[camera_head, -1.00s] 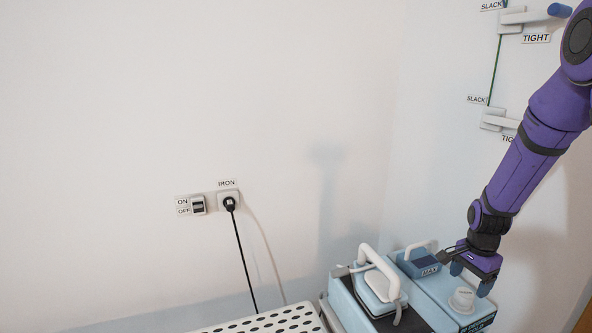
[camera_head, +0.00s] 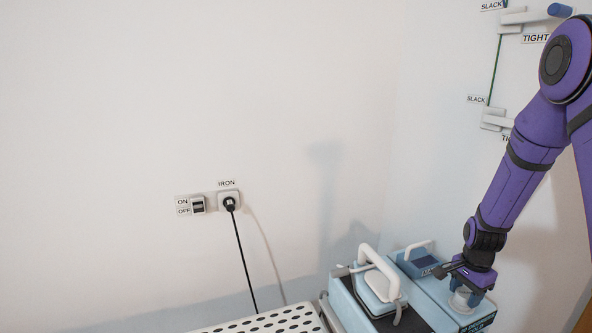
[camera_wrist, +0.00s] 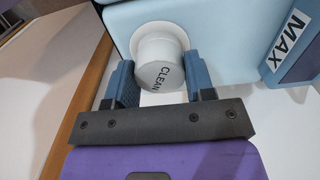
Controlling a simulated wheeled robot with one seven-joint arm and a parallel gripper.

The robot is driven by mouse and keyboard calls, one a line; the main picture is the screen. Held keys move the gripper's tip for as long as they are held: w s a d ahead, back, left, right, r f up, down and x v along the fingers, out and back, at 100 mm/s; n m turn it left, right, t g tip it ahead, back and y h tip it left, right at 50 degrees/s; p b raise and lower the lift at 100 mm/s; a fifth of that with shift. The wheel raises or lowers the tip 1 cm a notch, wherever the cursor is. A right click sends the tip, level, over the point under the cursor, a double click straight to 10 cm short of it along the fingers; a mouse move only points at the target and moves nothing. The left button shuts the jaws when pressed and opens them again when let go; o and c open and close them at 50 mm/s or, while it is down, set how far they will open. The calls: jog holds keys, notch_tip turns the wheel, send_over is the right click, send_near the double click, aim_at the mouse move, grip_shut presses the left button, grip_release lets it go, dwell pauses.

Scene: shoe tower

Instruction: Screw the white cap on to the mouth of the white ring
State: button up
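The white cap (camera_wrist: 160,62), with CLEAN printed on its end face, stands at the white ring (camera_wrist: 138,38) on the light-blue housing. In the head view the cap (camera_head: 462,294) is partly hidden by my gripper (camera_head: 466,287), which is above it. In the wrist view my gripper (camera_wrist: 163,82) has one blue fingertip on each side of the cap, very close to its sides. I cannot tell whether the fingers press on it. How far the cap is seated in the ring is hidden.
An iron with a white handle (camera_head: 381,265) stands just left of the cap. A perforated board (camera_head: 262,323) lies at the bottom. Two wall levers (camera_head: 510,17) are at upper right.

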jog(key=c, duration=0.3)
jog(key=shift+s+f, duration=0.1)
jog(key=shift+f, duration=0.1)
dwell(0.4)
jog(key=m, duration=0.6)
jog(key=shift+s+f, duration=0.1)
dwell(0.3)
jog(key=shift+a+f, duration=0.1)
jog(key=shift+f, duration=0.05)
jog(key=shift+c, duration=1.1)
